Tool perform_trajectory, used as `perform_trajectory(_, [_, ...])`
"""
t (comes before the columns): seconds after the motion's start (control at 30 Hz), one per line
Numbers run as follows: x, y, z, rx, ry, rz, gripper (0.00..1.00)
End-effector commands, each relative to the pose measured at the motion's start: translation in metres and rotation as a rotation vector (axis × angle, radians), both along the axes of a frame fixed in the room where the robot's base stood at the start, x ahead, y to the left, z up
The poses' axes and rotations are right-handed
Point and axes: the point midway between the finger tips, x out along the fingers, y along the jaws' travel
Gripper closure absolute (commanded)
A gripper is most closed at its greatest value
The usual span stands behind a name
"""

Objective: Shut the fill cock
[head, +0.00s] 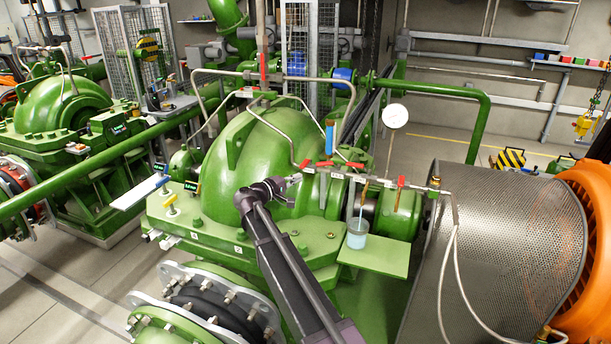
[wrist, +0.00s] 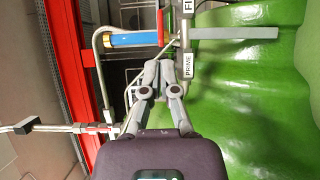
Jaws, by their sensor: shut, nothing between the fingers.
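In the wrist view a label cut off at the top edge starts with "FI" (wrist: 188,6), and a label reading "PRIME" (wrist: 188,63) sits below it, both on the grey pipe line. A red handle (wrist: 160,27) lies along this line between them; I cannot tell for sure that it is the fill cock's. In the head view red handles (head: 325,163) show along the thin pipe over the green pump casing. My gripper (head: 291,180) is shut and empty, just short of the pipe line. In the wrist view its fingertips (wrist: 167,66) are beside the "PRIME" label.
A blue cylinder (head: 330,137) stands upright at the pipe line. A grey upright bar (wrist: 235,33) crosses in front of the casing (head: 265,150). Thin pipes crowd the space above.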

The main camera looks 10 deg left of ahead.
Motion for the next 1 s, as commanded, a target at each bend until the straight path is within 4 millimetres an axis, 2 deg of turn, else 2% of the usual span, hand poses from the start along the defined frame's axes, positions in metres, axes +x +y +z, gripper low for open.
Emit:
perform_trajectory(0.13, [-0.008, 0.007, 0.0, 0.0, 0.0, 0.001, 1.0])
perform_trajectory(0.47, [-0.009, 0.008, 0.0, 0.0, 0.0, 0.0, 1.0])
perform_trajectory(0.5, [-0.009, 0.008, 0.0, 0.0, 0.0, 0.0, 0.97])
perform_trajectory(0.6, [-0.009, 0.007, 0.0, 0.0, 0.0, 0.003, 0.67])
perform_trajectory(0.67, [-0.009, 0.006, 0.0, 0.0, 0.0, 0.008, 0.51])
perform_trajectory(1.0, [-0.005, -0.022, 0.0, 0.0, 0.0, 0.153, 0.51])
